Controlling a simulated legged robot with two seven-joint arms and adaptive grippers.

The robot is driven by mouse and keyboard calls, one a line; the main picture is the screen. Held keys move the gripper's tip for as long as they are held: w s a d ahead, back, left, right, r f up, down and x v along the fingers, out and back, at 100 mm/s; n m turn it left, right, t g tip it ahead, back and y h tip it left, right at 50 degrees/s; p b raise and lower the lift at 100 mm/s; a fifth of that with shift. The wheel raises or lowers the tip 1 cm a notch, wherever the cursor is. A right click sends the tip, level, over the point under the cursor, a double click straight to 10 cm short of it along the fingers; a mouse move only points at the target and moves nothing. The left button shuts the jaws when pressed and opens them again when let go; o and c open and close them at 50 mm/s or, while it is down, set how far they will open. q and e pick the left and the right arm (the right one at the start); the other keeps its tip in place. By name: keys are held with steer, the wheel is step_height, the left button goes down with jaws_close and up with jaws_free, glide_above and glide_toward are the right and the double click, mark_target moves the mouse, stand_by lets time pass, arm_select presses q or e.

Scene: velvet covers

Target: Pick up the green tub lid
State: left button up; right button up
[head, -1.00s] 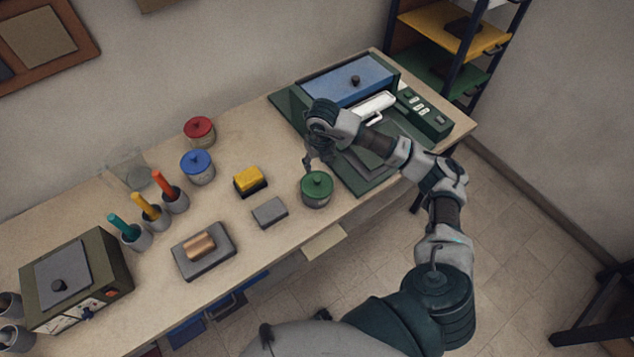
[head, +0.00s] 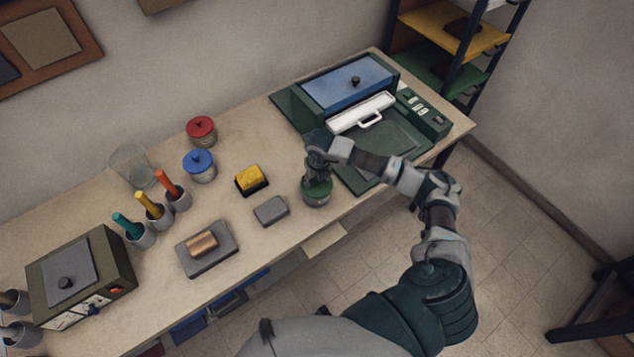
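The green tub lid (head: 318,190) sits on its small tub near the front edge of the bench, right of the grey block. My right gripper (head: 317,177) is directly above the lid, pointing down, with its fingers at or around the knob. The gripper and wrist hide the knob and the back of the lid. At this size I cannot tell whether the fingers are open or shut on the knob. My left gripper is not in view.
A green machine with a white handle (head: 370,123) stands close behind and right. A grey block (head: 271,210), a yellow-topped block (head: 250,179), a blue-lidded tub (head: 199,165) and a red-lidded tub (head: 201,131) lie to the left. The bench's front edge is near.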

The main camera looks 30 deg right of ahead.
steer(key=c, duration=0.8)
steer(key=shift+s+d, duration=0.1)
steer(key=shift+d, duration=0.1)
jaws_close()
